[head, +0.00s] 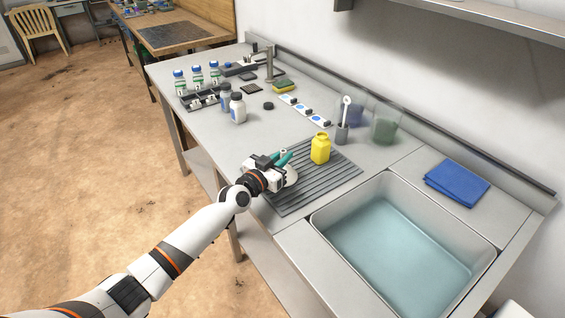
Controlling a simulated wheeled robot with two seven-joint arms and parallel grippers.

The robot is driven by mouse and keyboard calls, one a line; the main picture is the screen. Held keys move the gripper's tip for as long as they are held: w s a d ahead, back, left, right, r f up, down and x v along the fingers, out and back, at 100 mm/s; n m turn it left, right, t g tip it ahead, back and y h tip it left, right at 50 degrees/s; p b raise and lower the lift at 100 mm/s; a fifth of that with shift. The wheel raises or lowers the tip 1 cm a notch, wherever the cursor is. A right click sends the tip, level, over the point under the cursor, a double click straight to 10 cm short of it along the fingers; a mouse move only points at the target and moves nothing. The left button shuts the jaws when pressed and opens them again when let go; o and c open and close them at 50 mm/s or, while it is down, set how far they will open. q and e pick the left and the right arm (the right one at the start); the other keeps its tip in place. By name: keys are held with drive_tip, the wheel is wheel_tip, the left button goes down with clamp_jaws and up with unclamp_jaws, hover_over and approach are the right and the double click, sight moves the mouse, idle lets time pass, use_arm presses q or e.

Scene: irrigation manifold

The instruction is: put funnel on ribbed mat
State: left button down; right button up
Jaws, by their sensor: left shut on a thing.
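My left gripper (283,160) is over the left part of the grey ribbed mat (302,199), with its teal fingers shut. A pale, rounded piece (291,178), which looks like the funnel, shows just below the fingers. The gripper hides most of it. It is over the mat's left part, and I cannot tell whether it touches the ribs. A yellow bottle (320,148) stands upright on the mat's far part, right of the gripper. My right gripper is not in view.
The sink (400,245) with water lies right of the mat, with a blue cloth (457,183) beyond it. A grey holder with a white brush (342,132) stands behind the mat. Bottles (238,108) and a rack stand further left. The mat's front right strip is clear.

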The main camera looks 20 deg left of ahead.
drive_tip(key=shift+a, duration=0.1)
use_arm(q)
drive_tip(key=shift+f, duration=0.15)
drive_tip(key=c, duration=1.4)
unclamp_jaws()
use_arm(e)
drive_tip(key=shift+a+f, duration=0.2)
use_arm(q)
drive_tip(key=shift+r, duration=0.35)
drive_tip(key=v, duration=0.3)
drive_tip(key=p+v, duration=0.1)
drive_tip(key=v, duration=0.7)
drive_tip(key=shift+f, duration=0.25)
drive_tip(key=shift+s+a, duration=0.2)
drive_tip(key=shift+s, duration=0.3)
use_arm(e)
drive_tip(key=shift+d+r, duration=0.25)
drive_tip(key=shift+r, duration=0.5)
